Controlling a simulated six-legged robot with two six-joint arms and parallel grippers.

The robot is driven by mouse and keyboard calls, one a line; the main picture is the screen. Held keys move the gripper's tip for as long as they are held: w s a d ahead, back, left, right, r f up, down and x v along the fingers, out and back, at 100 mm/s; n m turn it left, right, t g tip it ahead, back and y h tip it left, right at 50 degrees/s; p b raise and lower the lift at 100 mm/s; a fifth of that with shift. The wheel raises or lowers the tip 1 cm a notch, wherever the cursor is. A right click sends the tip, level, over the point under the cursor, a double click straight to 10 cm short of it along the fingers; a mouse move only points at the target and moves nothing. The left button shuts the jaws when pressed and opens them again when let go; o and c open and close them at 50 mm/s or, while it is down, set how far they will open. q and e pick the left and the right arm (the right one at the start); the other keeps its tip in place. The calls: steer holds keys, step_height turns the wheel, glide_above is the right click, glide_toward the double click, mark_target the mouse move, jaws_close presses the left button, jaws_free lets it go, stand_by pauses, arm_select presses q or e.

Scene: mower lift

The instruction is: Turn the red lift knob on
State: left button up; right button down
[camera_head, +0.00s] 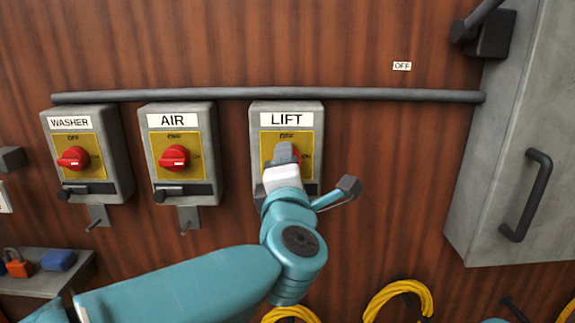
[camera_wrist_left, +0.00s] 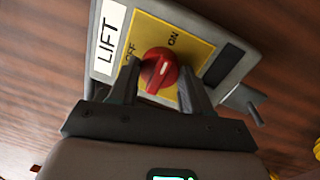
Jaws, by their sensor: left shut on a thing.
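The red lift knob (camera_wrist_left: 158,70) sits on the yellow plate (camera_head: 309,140) of the grey LIFT box (camera_head: 259,160). My left gripper (camera_head: 285,153) is in front of this plate and hides most of the knob in the head view. In the left wrist view the knob lies between the two fingers of my left gripper (camera_wrist_left: 160,75), which is shut on it. The white line on the knob slants up toward the ON mark (camera_wrist_left: 174,38); the OFF mark (camera_wrist_left: 130,53) is to its left. My right gripper is not in view.
The WASHER box (camera_head: 115,150) and AIR box (camera_head: 205,150), each with a red knob, hang to the left. A grey conduit (camera_head: 390,95) runs above. A grey cabinet (camera_head: 520,100) with a handle stands at the right. Yellow coils (camera_head: 400,290) hang below.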

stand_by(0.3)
arm_select(q)
steer(key=o, duration=1.1)
steer(key=shift+c, duration=0.2)
steer(key=s+f+b, duration=0.1)
steer(key=s+b, duration=0.3)
steer(key=s, duration=1.2)
steer(key=shift+s+f, duration=0.2)
